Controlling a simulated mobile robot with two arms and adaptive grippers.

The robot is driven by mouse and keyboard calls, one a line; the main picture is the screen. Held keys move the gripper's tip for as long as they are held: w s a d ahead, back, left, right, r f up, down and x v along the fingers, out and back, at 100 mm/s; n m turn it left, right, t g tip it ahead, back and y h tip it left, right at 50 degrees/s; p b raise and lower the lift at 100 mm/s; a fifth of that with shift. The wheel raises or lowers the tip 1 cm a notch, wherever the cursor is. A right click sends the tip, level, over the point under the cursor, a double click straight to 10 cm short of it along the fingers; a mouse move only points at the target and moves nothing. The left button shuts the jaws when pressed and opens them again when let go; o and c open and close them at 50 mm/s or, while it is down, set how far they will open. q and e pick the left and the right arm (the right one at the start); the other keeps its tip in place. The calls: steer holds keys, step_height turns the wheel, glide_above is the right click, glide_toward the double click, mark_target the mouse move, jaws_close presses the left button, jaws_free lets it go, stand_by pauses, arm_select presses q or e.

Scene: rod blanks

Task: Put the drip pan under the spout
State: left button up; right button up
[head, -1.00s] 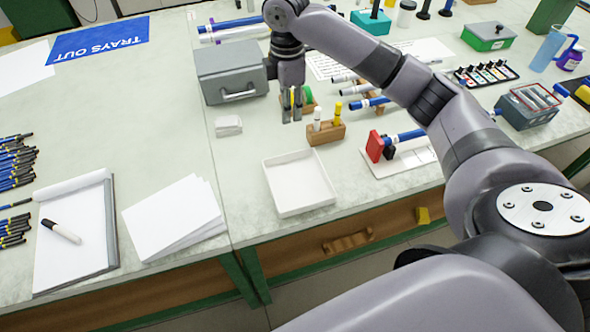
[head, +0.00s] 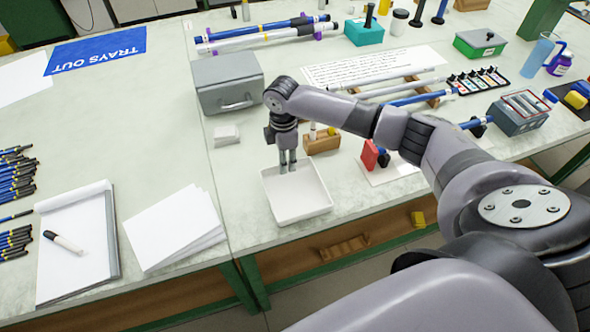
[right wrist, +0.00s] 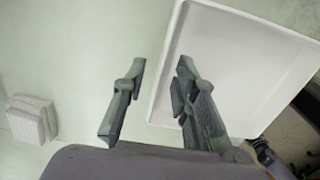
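The drip pan appears to be the shallow white square tray (head: 300,208) lying flat near the front edge of the bench. It also shows large in the right wrist view (right wrist: 245,60). My right gripper (head: 288,162) points down over its back edge. In the right wrist view the two fingers (right wrist: 162,65) stand apart with nothing between them but bench and the tray's rim; one is outside the rim, the other over the tray. I cannot tell whether they touch it. I cannot pick out a spout for certain. My left gripper is not in view.
A grey metal box (head: 228,84) and a small white stack (head: 226,135) lie behind and left. A wooden block (head: 322,142) stands close behind my gripper. A red block (head: 370,155) is to the right. Paper sheets (head: 172,228) lie left of the tray.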

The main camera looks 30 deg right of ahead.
steer(key=shift+f, duration=0.7)
steer(key=shift+c, duration=0.4)
jaws_close()
